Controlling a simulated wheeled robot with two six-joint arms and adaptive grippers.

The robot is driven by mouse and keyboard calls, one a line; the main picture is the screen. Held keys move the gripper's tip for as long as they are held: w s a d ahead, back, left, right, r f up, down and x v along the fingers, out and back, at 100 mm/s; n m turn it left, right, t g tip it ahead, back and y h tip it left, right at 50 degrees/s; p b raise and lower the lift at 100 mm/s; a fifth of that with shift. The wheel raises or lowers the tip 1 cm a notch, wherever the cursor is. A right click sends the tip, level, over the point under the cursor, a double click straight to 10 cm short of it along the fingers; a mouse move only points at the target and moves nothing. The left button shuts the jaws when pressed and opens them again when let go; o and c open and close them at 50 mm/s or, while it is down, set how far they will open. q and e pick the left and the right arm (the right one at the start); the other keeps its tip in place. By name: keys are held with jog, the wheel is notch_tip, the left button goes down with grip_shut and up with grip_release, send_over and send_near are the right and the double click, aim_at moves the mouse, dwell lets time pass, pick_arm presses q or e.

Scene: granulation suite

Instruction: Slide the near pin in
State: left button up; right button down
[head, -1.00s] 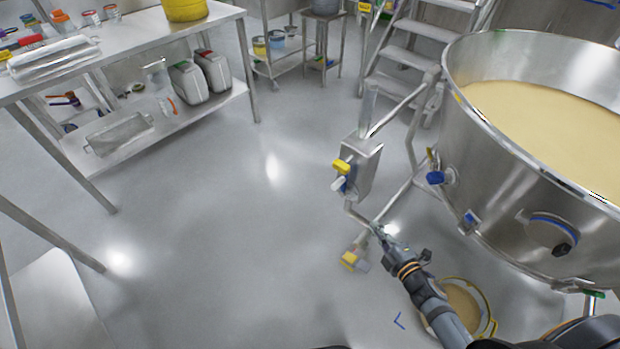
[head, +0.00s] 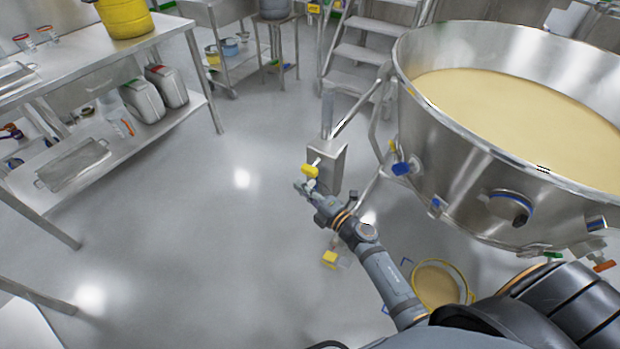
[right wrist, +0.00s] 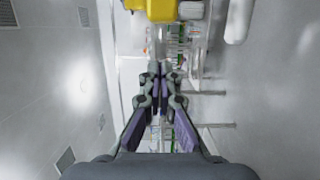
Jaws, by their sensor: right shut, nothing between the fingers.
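A steel box on a post (head: 327,166) stands beside the large vessel, with a yellow-headed pin (head: 311,171) sticking out of its left side. My right gripper (head: 303,187) is shut and empty, just below and left of the yellow head in the head view. It partly covers what lies under that head. I cannot tell how deep either pin sits. My left gripper is out of view.
The large steel vessel (head: 455,165) full of pale powder stands at right. A second yellow block (head: 330,258) is low on the frame, near a round yellow-rimmed container (head: 462,287) on the floor. A steel bench (head: 165,27) is at left. The floor between is clear.

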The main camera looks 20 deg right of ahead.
aim_at(316, 175)
jog(key=w+d, duration=0.2)
jog(key=d, duration=0.1)
jog(key=shift+f, duration=0.1)
jog(key=shift+w+d+b, duration=0.4)
jog(key=shift+w+d, duration=0.5)
jog(key=shift+d, duration=0.3)
